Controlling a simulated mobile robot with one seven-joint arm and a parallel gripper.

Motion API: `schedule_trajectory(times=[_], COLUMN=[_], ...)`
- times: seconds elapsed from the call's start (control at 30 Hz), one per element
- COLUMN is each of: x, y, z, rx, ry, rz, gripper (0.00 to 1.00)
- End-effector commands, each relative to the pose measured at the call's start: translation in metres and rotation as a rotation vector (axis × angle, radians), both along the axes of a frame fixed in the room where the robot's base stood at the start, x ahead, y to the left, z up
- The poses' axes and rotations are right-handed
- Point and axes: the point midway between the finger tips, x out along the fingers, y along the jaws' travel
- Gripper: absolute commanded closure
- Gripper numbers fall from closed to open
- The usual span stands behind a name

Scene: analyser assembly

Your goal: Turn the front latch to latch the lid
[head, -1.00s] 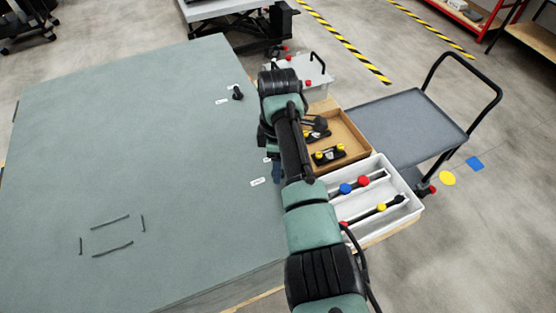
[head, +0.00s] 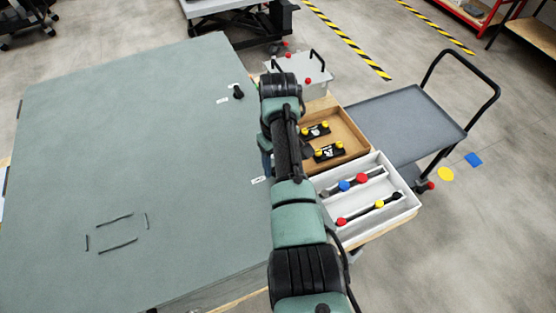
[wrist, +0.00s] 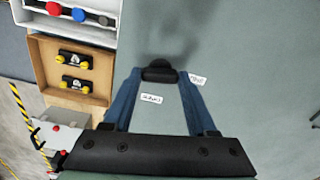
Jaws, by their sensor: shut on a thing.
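The lid (head: 120,170) is a large flat grey-green panel, and it also fills much of the wrist view (wrist: 250,60). The front latch (wrist: 160,74) is a small black handle on the lid. In the wrist view it lies crosswise between the tips of the two blue fingers of my gripper (wrist: 160,77), which is shut on it. White labels lie beside it, one below (wrist: 151,98) and one to the right (wrist: 197,79). In the head view my arm hides this latch. A second black latch (head: 238,92) stands farther back on the lid, with labels beside it.
Right of the lid are a wooden tray (head: 352,132) with black, yellow-knobbed parts and a white divided bin (head: 398,210) with coloured knobs on bars. A grey box (head: 318,82) stands behind them. A cart (head: 410,120) stands farther right.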

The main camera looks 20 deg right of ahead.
Motion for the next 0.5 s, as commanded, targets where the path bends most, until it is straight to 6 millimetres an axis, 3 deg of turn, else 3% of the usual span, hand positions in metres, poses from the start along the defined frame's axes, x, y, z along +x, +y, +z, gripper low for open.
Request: schedule_trajectory(times=[0.5], x=[0.0006], y=[-0.0004], z=[0.0011], rx=[-0.002], ry=[-0.001], rz=[-0.191], gripper=[0.98])
